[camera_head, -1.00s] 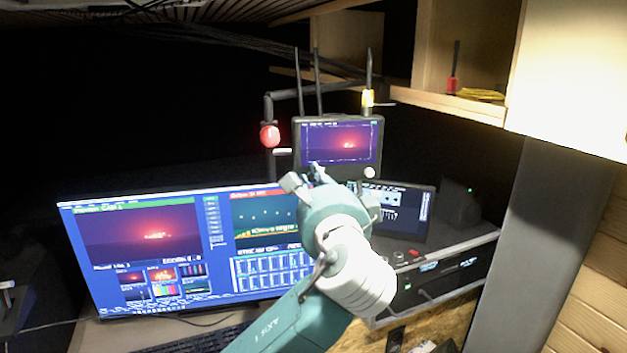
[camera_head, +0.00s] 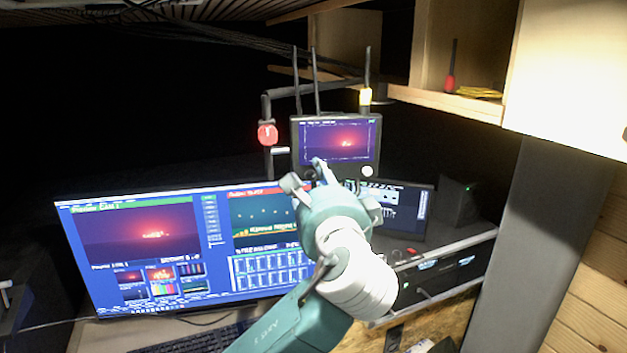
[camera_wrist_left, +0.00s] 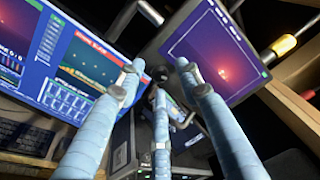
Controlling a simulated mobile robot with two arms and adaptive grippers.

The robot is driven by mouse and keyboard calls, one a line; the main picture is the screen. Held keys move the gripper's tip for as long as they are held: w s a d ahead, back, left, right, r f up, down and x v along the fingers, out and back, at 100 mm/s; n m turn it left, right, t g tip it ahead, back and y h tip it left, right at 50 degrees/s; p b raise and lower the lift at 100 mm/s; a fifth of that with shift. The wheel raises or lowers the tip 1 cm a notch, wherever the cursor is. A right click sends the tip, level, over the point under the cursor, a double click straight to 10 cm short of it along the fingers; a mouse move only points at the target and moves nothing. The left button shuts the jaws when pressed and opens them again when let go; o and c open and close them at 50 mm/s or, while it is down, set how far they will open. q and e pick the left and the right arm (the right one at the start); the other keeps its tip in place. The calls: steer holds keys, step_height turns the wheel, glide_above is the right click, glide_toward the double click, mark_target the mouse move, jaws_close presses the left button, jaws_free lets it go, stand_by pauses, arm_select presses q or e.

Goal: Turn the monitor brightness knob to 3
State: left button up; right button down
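The small monitor (camera_head: 337,140) hangs behind the desk and shows a red sunset picture. In the left wrist view, the fingers of the left gripper (camera_wrist_left: 160,78) are spread and empty, with the monitor (camera_wrist_left: 220,62) behind the right finger. My right gripper is not in view.
A large screen (camera_head: 150,245) stands at the left, with a keyboard (camera_head: 190,341) before it. A second small screen (camera_head: 410,205) and a rack unit (camera_head: 440,275) are at the right. A red-ended arm (camera_head: 267,134) and a yellow-banded post (camera_head: 366,95) flank the monitor.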

arm_select(q)
steer(key=s+d, duration=0.2)
steer(key=s, duration=0.9)
steer(key=shift+f, duration=0.1)
